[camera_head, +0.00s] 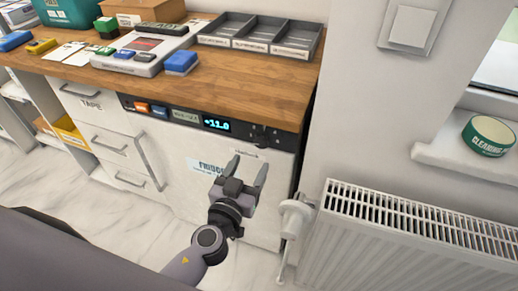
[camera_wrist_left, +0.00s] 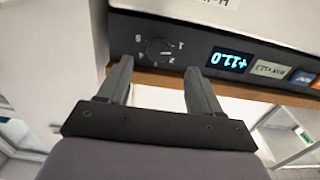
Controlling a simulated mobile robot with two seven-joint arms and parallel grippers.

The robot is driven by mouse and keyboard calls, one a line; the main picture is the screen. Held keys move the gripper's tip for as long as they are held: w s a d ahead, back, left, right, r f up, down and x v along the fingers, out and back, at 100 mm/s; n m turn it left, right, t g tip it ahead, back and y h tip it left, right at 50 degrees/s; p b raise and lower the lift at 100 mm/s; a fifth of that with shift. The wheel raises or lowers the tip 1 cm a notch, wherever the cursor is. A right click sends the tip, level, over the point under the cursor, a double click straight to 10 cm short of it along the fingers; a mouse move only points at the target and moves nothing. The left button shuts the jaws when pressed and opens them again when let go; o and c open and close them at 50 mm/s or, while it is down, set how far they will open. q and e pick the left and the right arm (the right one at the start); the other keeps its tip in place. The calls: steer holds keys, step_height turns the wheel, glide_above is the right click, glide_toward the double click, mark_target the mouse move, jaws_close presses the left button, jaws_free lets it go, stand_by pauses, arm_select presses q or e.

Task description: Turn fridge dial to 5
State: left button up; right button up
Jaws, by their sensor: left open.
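The fridge (camera_head: 180,160) is a white unit under the wooden counter, with a dark control strip along its top. Its display (camera_head: 216,125) reads +11.0 and also shows, upside down, in the left wrist view (camera_wrist_left: 230,60). The small dark dial (camera_head: 261,136) is at the right end of the strip. In the left wrist view the dial (camera_wrist_left: 158,50) has numbers around it; its exact setting is too small to tell. My left gripper (camera_head: 249,167) is open and empty in front of the fridge, just below the dial. In its wrist view the fingers (camera_wrist_left: 157,68) point toward the dial, apart from it.
The counter (camera_head: 215,75) carries a grey divided tray (camera_head: 262,33), a blue block (camera_head: 181,61) and other items. A white radiator (camera_head: 410,235) with a valve (camera_head: 295,217) stands right of the fridge. Drawers with handles (camera_head: 108,146) are at left.

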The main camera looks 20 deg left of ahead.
mark_target(260, 145)
arm_select(q)
steer(key=shift+w+d+p, duration=0.15)
steer(key=shift+w+p, duration=0.6)
steer(key=shift+w, duration=2.85)
steer(key=c, duration=1.1)
